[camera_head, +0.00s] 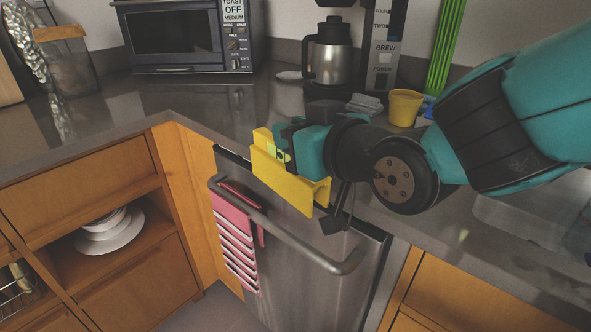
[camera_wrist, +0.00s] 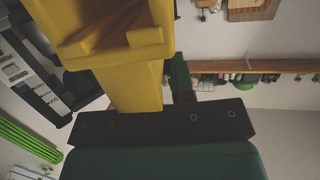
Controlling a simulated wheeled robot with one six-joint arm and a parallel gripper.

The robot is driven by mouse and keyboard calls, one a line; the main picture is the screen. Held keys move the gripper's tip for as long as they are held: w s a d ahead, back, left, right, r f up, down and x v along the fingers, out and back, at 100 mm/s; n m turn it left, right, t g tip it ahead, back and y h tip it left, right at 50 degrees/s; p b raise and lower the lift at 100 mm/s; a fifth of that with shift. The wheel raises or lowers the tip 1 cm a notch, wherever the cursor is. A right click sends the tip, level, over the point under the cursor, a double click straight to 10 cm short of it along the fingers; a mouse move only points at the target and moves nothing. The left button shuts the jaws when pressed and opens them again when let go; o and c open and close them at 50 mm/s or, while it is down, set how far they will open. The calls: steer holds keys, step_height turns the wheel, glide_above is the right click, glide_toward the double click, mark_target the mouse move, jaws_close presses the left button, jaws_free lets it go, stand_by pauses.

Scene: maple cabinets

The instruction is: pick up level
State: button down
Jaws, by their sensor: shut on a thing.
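The yellow level (camera_head: 292,187) is in my gripper (camera_head: 285,147), held tilted above the counter's front edge and the dishwasher's top, in the head view. A bright green patch shows on the level near the jaws. My gripper is shut on the level's upper side. In the wrist view the level (camera_wrist: 137,85) rises close to the camera from the dark gripper base, and part of it runs out of the frame. The far jaw is mostly hidden behind the level.
A dishwasher handle (camera_head: 290,238) with a striped pink towel (camera_head: 235,240) lies below. On the counter stand a toaster oven (camera_head: 184,38), a coffee maker with a steel carafe (camera_head: 331,52) and a yellow cup (camera_head: 404,107). Counter between oven and level is clear.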

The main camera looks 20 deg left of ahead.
step_height(320, 180, up, 8)
steer(key=p, duration=0.2)
steer(key=shift+d+f, duration=0.1)
stand_by(0.4)
